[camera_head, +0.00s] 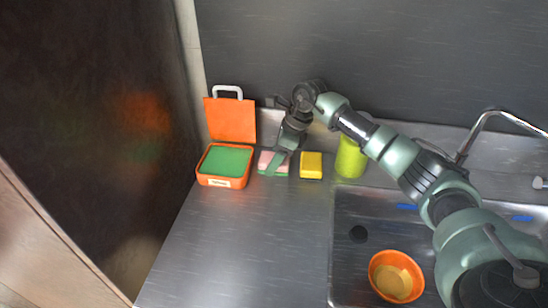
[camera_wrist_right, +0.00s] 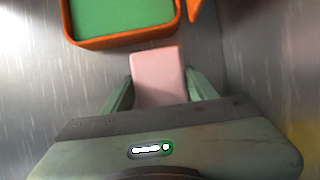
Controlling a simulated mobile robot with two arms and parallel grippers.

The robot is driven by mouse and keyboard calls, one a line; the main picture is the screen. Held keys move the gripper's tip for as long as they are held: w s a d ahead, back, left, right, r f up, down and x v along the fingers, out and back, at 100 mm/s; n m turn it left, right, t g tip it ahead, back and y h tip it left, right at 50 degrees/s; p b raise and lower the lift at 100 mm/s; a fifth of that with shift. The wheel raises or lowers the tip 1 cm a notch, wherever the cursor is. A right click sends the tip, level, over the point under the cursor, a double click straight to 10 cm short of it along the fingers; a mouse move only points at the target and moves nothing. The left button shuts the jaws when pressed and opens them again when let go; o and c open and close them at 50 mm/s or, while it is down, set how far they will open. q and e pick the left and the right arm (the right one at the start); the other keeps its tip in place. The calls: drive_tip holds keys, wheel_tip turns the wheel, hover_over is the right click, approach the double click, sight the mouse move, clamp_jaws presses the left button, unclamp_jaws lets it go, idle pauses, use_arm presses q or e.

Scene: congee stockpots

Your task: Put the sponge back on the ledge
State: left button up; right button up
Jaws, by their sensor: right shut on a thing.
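A pink sponge with a green lower layer (camera_head: 267,159) is at the back of the steel counter, between the orange box and the yellow sponge. My right gripper (camera_head: 279,162) reaches down over it and is shut on it. In the right wrist view the pink sponge (camera_wrist_right: 157,72) sits between the two fingers, its far end sticking out beyond them. I cannot tell whether its underside touches the counter. The ledge (camera_head: 402,131) runs along the back wall behind the counter and sink. My left gripper is not in view.
An open orange box with a green inside (camera_head: 226,161) stands left of the sponge, close to it. A yellow sponge (camera_head: 311,166) and a yellow-green cylinder (camera_head: 350,158) are to the right. The sink holds an orange bowl (camera_head: 396,276). The front counter (camera_head: 255,240) is clear.

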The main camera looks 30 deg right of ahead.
drive_tip(key=shift+f, duration=0.1)
drive_tip(key=o, duration=1.2)
drive_tip(key=shift+r, duration=0.3)
drive_tip(key=b+v, duration=0.2)
drive_tip(key=v, duration=0.9)
drive_tip(key=shift+s+d+r, duration=0.1)
drive_tip(key=shift+s+r, duration=0.1)
drive_tip(key=shift+r, duration=0.15)
drive_tip(key=shift+f, duration=0.1)
